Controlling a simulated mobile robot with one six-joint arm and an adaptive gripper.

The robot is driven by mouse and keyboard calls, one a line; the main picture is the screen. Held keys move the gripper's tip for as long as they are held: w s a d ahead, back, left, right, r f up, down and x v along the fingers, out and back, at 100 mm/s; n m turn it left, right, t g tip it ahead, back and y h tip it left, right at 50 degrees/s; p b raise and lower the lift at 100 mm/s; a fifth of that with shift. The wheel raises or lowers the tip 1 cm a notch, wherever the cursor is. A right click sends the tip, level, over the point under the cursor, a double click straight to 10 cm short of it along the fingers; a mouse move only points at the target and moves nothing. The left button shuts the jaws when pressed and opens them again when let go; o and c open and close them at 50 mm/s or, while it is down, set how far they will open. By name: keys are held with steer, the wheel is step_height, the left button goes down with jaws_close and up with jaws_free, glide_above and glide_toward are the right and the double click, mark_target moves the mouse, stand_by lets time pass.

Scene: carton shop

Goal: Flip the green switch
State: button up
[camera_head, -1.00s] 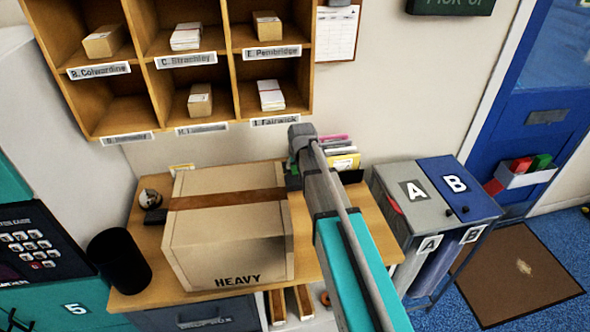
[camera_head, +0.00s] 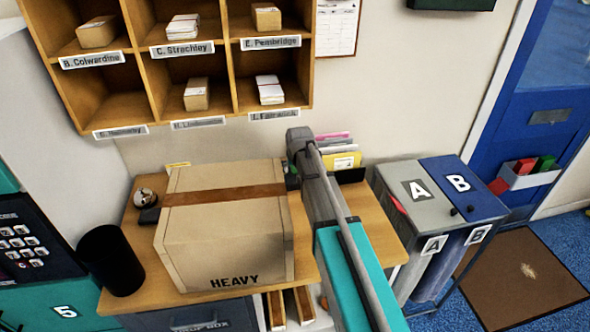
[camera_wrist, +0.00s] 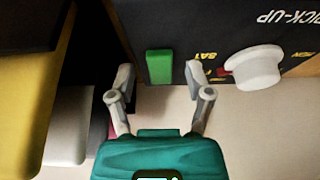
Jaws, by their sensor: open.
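The green switch (camera_wrist: 159,66) shows in the wrist view as a small green block on a dark panel (camera_wrist: 200,25) with upside-down lettering. My gripper (camera_wrist: 158,72) is open and empty, its two fingers pointing at the panel on either side of the switch. The switch appears between the fingertips; I cannot tell whether they touch it. In the head view my arm reaches over the desk beside the carton, and the fingers and switch are hidden.
A white knob (camera_wrist: 255,68) sits on the panel right of the switch. A large HEAVY carton (camera_head: 225,235) stands on the wooden desk (camera_head: 375,225), left of my arm. Folders (camera_head: 340,160) stand behind the arm. Grey and blue bins (camera_head: 428,200) are to the right.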

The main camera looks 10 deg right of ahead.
jaws_close()
steer(key=shift+w, duration=0.1)
stand_by(0.3)
steer(key=shift+w+r+g+p, duration=0.25)
steer(key=shift+g+p, duration=0.35)
steer(key=shift+g, duration=0.2)
steer(key=shift+f+g, duration=0.1)
steer(key=shift+g, duration=0.9)
jaws_free()
